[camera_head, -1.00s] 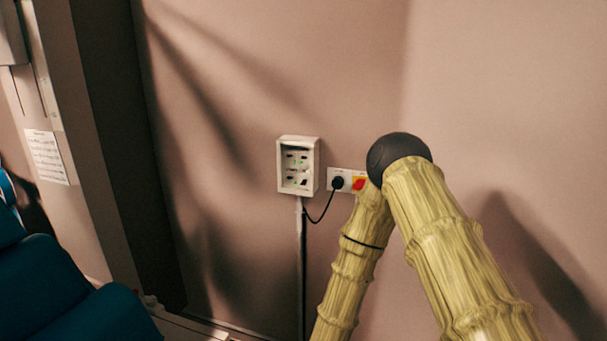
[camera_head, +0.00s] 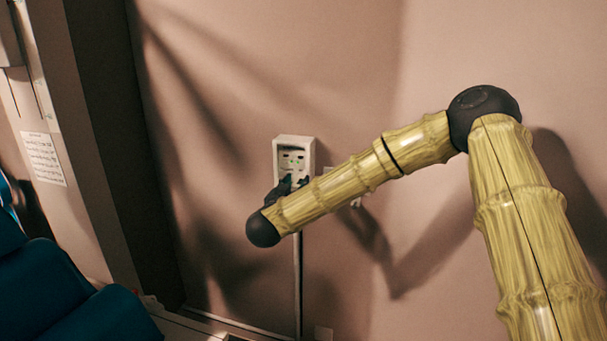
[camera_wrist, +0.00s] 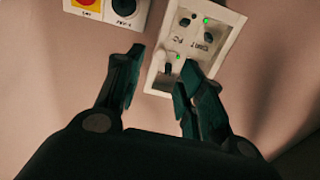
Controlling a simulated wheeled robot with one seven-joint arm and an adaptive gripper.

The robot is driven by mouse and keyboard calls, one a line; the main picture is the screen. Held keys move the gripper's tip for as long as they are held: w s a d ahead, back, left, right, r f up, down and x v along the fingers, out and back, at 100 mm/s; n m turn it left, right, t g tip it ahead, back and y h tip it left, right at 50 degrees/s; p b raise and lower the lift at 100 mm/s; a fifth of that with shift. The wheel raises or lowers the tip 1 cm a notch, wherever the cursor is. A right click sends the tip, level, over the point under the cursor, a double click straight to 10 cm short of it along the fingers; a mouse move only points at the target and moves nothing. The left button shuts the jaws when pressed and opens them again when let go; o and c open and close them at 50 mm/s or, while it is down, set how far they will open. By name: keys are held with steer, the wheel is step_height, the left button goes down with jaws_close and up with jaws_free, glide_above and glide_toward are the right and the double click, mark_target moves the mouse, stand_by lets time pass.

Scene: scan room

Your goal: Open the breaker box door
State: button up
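The breaker box (camera_head: 308,158) is a small white box on the wall, with dark switches inside its frame. Its lower part is partly hidden by my gripper (camera_head: 286,186) and forearm in the head view. In the wrist view the box (camera_wrist: 234,32) shows green lights, dark knobs and lettering. I cannot make out a separate door panel or whether it is open. My gripper (camera_wrist: 160,62) is open and empty, its two fingers apart in front of the lower part of the box. Whether a finger touches it is unclear.
A plate with a red-and-yellow switch (camera_wrist: 88,4) and a black round plug or knob (camera_wrist: 124,7) is beside the box. A white conduit (camera_head: 297,285) runs down the wall below it. A teal chair (camera_head: 60,300) stands at lower left.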

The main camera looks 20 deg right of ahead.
mark_target(304, 174)
steer(key=p+x, duration=0.2)
steer(key=x, duration=0.5)
steer(key=shift+w+d, duration=0.2)
steer(key=shift+w, duration=0.15)
jaws_close()
